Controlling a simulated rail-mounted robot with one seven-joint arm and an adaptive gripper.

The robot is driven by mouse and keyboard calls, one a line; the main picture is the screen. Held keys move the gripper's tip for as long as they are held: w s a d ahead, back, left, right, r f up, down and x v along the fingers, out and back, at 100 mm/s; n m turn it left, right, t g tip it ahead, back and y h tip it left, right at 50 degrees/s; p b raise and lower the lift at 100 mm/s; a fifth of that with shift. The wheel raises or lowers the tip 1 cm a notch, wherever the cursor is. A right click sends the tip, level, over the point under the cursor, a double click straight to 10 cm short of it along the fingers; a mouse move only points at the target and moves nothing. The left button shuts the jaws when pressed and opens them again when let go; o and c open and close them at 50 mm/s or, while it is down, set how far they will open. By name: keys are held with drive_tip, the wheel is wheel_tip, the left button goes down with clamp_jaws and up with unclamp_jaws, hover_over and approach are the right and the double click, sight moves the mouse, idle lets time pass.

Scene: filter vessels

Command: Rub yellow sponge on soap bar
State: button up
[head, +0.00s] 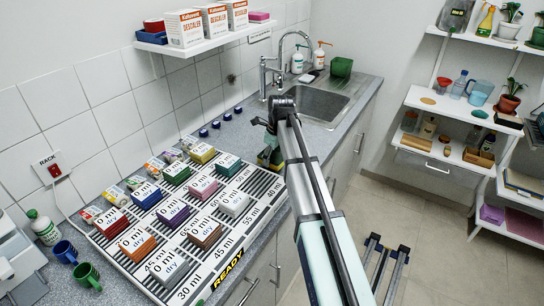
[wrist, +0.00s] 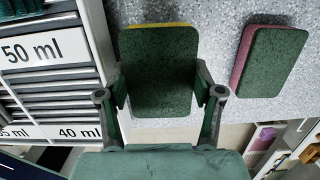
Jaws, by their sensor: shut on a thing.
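My gripper (head: 268,150) is over the counter beside the far right end of the rack, and it also shows in the wrist view (wrist: 160,92). It is shut on a sponge (wrist: 158,75) with a dark green pad and a thin yellow edge, held between both fingers. In the head view the held sponge is small and partly hidden by the gripper. A small whitish bar (head: 308,78), which looks like the soap bar, lies by the sink's back edge, well apart from my gripper.
The drying rack (head: 232,240) holds several coloured sponges with "0 ml dry" labels. A pink sponge with a green pad (wrist: 272,58) lies on the counter at right in the wrist view. The sink (head: 315,104), tap (head: 265,75), pump bottles (head: 298,62) and green box (head: 341,67) stand beyond.

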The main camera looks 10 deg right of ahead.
sight(272, 156)
drive_tip(key=shift+f, duration=0.6)
idle(2.5)
drive_tip(key=shift+r+p, duration=2.65)
drive_tip(key=shift+r, duration=0.9)
